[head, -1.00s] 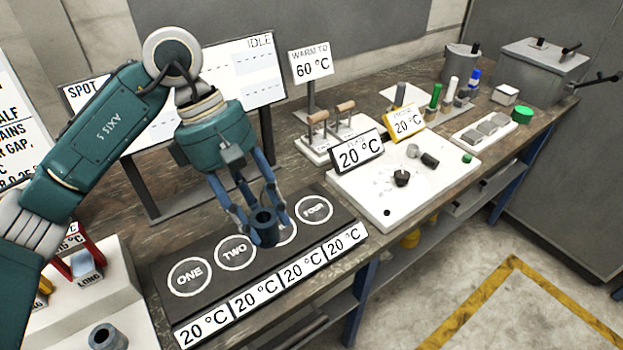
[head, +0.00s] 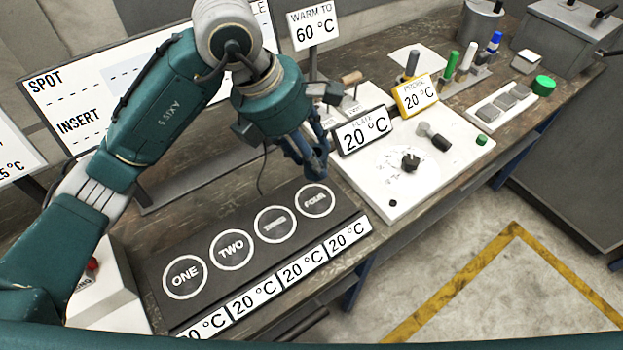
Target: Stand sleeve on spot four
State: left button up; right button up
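My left gripper (head: 308,165) points down just behind and above the spot marked FOUR. Its blue fingers close around a dark blue-grey sleeve (head: 319,163), which is mostly hidden by the fingers and hard to tell apart from them. The spot FOUR circle (head: 315,201) is bare, at the right end of the dark plate (head: 180,316). Spots ONE, TWO and THREE are bare too. My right gripper is not in view.
The "20 °C" plate sign (head: 364,132) stands close to the right of my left gripper. A white board (head: 425,185) with small dark parts lies to its right. The "WARM TO 60 °C" sign (head: 313,26) stands behind.

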aim_at(312, 173)
pick_arm(q)
notch_tip(312, 173, down, 6)
jog(key=shift+w+r+p, duration=0.1)
jog(key=shift+p, duration=0.4)
notch_tip(312, 173, down, 3)
jog(key=shift+f+p, duration=0.15)
jog(key=shift+p, duration=0.25)
jog(key=shift+f, duration=0.45)
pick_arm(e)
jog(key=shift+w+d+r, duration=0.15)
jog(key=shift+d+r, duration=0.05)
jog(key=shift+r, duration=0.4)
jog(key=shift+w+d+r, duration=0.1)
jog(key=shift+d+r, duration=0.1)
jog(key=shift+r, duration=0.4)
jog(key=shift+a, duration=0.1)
pick_arm(q)
jog(key=shift+f, duration=0.1)
jog(key=o, duration=1.4)
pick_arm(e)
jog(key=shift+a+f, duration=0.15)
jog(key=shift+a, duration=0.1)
